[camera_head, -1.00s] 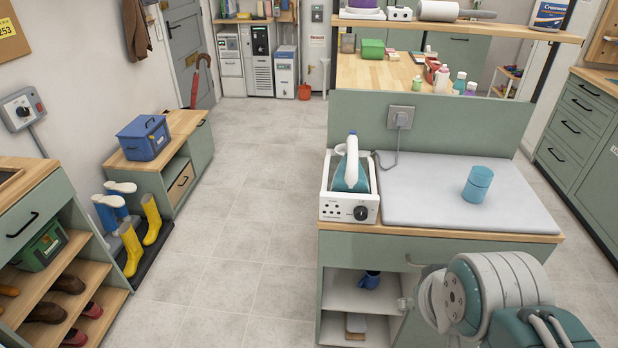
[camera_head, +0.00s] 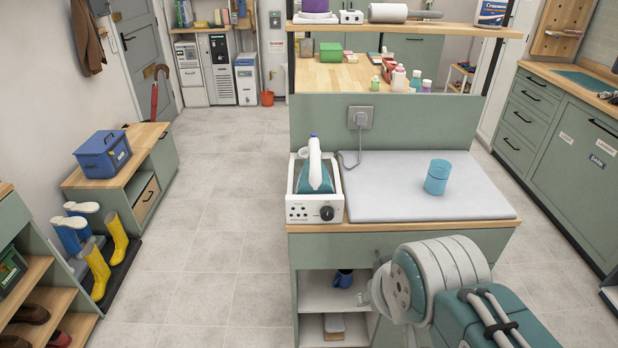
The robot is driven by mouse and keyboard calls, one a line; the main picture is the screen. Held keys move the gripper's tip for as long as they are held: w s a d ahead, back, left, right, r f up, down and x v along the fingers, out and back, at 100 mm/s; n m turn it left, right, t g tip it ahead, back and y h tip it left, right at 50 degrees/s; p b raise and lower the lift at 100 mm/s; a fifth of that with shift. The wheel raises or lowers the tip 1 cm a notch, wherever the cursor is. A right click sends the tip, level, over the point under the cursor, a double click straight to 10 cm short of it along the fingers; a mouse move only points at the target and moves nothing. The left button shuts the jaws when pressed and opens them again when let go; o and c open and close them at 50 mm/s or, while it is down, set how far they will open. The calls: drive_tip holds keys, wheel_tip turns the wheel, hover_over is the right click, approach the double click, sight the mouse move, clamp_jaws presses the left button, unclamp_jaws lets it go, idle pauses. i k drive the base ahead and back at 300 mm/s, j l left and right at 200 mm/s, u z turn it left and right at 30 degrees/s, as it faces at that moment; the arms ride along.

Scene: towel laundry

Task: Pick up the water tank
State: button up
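A teal cylinder (camera_head: 437,177) stands upright on the grey ironing pad (camera_head: 400,202) of the bench; it may be the water tank, but I cannot read any label. A white and teal iron (camera_head: 315,172) stands in a white station (camera_head: 302,210) at the pad's left end. Any tank built into the station cannot be made out. My white and teal arm is at the lower right, in front of the bench. Its fingertips are not visible, and nothing held by it shows.
The bench's open lower shelf (camera_head: 322,298) holds a blue mug (camera_head: 343,278). Left stand a blue box (camera_head: 103,154) on a cabinet and yellow boots (camera_head: 117,237). The floor aisle (camera_head: 210,230) is clear. Green cabinets (camera_head: 580,165) line the right side.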

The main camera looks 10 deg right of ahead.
sight(438, 175)
drive_tip(key=i+l+z, duration=0.3)
drive_tip(key=i+l, duration=0.5)
